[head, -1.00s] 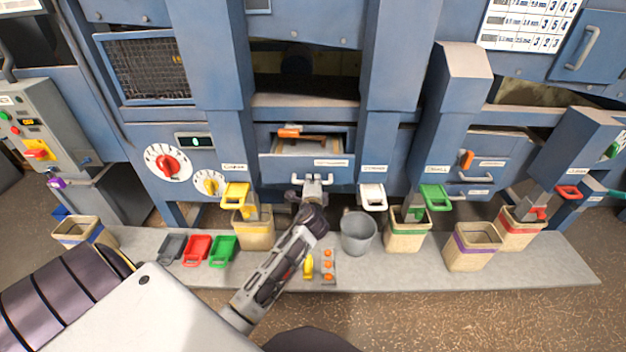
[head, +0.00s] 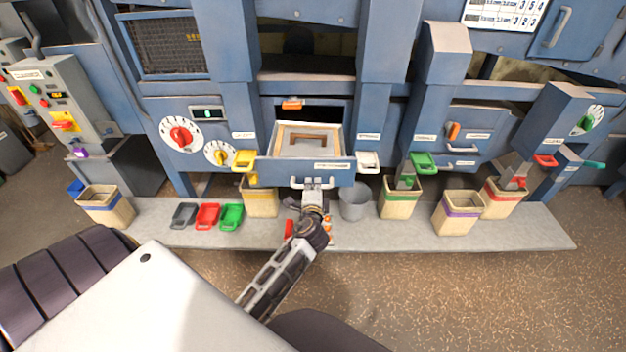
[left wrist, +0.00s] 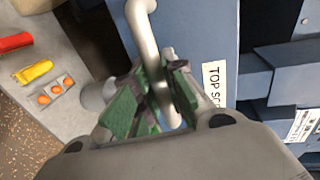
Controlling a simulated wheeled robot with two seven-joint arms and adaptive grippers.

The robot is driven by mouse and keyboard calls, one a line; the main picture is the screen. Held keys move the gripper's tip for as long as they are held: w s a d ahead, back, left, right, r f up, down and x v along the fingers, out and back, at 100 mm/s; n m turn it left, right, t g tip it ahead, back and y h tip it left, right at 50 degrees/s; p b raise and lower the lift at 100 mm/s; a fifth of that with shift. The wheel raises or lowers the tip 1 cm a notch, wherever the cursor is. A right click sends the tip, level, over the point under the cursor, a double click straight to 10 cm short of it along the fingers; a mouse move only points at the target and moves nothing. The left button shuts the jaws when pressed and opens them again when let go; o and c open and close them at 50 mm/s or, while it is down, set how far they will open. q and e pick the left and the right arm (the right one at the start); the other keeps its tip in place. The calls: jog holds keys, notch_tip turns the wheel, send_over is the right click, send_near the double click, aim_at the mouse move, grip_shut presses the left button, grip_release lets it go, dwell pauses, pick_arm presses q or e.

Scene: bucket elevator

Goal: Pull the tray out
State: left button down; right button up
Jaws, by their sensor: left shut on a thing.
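The tray (head: 305,171) is a blue drawer in the middle of the machine. It stands partly out, with a light inside and a brown frame-shaped piece (head: 308,138) in it. Its pale handle runs along the lower front and shows large in the left wrist view (left wrist: 148,42). My left gripper (head: 317,184) is at the handle, and in the left wrist view its green-padded fingers (left wrist: 160,100) are shut around the bar. A label beginning "TOP" (left wrist: 213,85) is on the tray front. My right gripper is not in view.
Below stands a grey ledge (head: 400,233) with a grey bucket (head: 354,203), several tan bins (head: 458,215) and small scoops (head: 206,215). A yellow chute (head: 244,160) and a white chute (head: 368,161) flank the tray. The floor in front is open.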

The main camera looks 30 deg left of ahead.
pick_arm(q)
jog(key=v, duration=0.2)
jog(key=shift+s+d+f, duration=0.25)
jog(key=shift+s, duration=0.15)
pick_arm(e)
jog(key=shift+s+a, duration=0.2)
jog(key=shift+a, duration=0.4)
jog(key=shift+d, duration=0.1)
pick_arm(q)
jog(key=c, duration=1.5)
grip_release()
jog(key=shift+o, duration=0.2)
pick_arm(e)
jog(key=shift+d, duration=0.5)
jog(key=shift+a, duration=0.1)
